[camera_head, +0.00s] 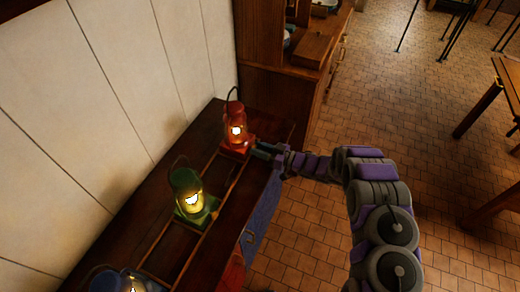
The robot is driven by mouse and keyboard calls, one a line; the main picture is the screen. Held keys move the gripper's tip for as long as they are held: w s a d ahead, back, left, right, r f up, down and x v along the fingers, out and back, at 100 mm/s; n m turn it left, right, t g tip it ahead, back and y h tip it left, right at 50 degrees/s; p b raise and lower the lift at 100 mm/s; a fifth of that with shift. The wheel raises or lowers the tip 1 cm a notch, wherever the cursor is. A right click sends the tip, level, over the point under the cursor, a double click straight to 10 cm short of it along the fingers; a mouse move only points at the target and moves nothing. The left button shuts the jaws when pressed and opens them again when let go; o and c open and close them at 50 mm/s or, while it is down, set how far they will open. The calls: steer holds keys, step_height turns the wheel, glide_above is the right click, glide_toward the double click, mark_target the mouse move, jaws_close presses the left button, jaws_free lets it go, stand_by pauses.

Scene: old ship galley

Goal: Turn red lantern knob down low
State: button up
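The red lantern (236,125) stands upright on the dark wooden shelf top, near its far end, with a lit glowing globe. My gripper (256,146) is at the lantern's right side, close to its base. The knob itself is too small to make out, and I cannot tell whether my fingers touch it. The fingertips are small and dark, so their opening is unclear. My purple and grey arm (370,190) reaches in from the right.
A green lit lantern (188,195) and a blue lit lantern (118,281) stand nearer on the same dark wooden top (215,167). A wooden cabinet (266,92) rises just behind the red lantern. A panelled wall (90,110) is on the left. Tiled floor (400,105) is open on the right.

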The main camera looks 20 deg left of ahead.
jaws_close()
steer(key=shift+n+b, duration=0.35)
steer(key=shift+n, duration=1.25)
steer(key=shift+o, duration=2.2)
jaws_free()
steer(key=s+d+p, duration=0.1)
steer(key=d+p, duration=0.1)
steer(key=d, duration=1.5)
steer(key=shift+s+d, duration=0.15)
steer(key=shift+d, duration=0.05)
steer(key=shift+c, duration=0.5)
